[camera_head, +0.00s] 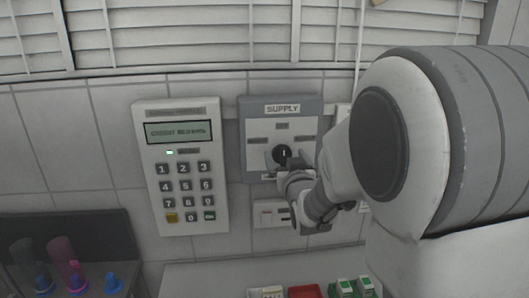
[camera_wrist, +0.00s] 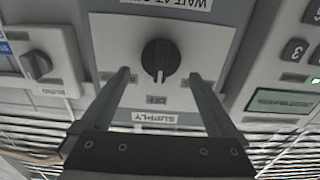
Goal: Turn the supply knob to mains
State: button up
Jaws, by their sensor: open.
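The supply knob (camera_head: 282,153) is a round black knob on a light plate, in a grey panel (camera_head: 246,140) headed "SUPPLY" on the tiled wall. In the wrist view the picture is upside down and the knob (camera_wrist: 160,58) shows a light pointer line toward the "OFF" label (camera_wrist: 156,99). Small labels lie around the knob; the side labels are too blurred to read. My gripper (camera_head: 285,172) is at the panel's lower part, in front of the wall. In the wrist view its two fingers (camera_wrist: 160,82) are open, one to each side below the knob, with nothing between them.
A keypad with a display (camera_head: 180,165) is left of the panel. A smaller knob (camera_wrist: 36,65) is on a neighbouring plate. Switches (camera_head: 266,214) sit below the panel. Coloured tubes (camera_head: 65,262) stand at lower left, and blinds (camera_head: 200,35) hang above. My arm hides the right side.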

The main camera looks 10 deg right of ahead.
jog(key=shift+w, duration=0.7)
jog(key=c, duration=1.3)
jog(key=shift+c, duration=0.3)
